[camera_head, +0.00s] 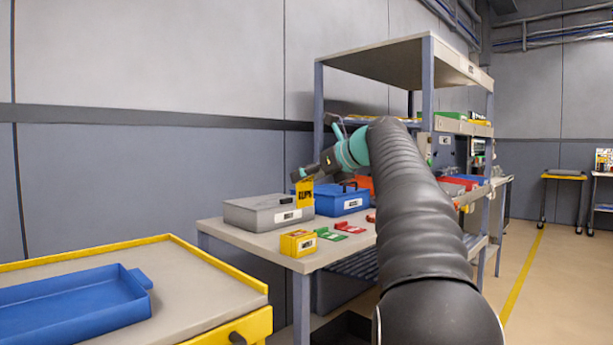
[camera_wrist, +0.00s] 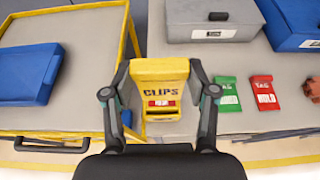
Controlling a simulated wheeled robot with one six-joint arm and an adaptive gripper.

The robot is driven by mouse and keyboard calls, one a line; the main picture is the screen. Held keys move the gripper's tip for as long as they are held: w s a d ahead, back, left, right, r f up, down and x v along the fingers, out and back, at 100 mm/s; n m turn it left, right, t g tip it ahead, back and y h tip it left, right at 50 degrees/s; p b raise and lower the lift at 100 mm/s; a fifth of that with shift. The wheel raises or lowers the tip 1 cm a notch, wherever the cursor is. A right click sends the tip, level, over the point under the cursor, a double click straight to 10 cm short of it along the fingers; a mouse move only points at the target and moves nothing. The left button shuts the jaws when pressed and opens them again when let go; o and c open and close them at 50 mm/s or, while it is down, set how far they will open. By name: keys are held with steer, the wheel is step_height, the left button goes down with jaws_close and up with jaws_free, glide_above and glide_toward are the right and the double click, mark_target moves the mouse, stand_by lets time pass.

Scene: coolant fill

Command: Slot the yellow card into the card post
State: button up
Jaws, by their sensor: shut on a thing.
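My gripper (camera_head: 303,178) is shut on the yellow card (camera_head: 305,194) and holds it upright above the work table, near the grey case. In the wrist view the yellow card (camera_wrist: 160,70) sits between the two fingertips. A small yellow box (camera_head: 298,243) with a label stands at the table's front corner. In the wrist view, yellow surfaces overlap below the card, with the word CLIPS, so I cannot tell card from box there. A green card (camera_head: 330,234) and a red card (camera_head: 350,227) lie flat beside the box. I cannot make out the card post for certain.
A grey case (camera_head: 262,213) and a blue case (camera_head: 341,200) stand along the back of the table. A yellow-rimmed cart (camera_head: 190,276) with a blue tray (camera_head: 75,303) is at the left. A shelf rack (camera_head: 428,80) rises over the table. Floor is clear at the right.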

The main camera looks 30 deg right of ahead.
mark_target(305, 200)
steer(key=shift+f+b, duration=1.8)
steer(key=shift+f, duration=1.05)
steer(key=shift+p, duration=1.2)
steer(key=shift+f+b, duration=1.75)
steer(key=shift+f, duration=1.1)
steer(key=o, duration=0.9)
steer(key=shift+o, duration=0.2)
steer(key=v, duration=1.2)
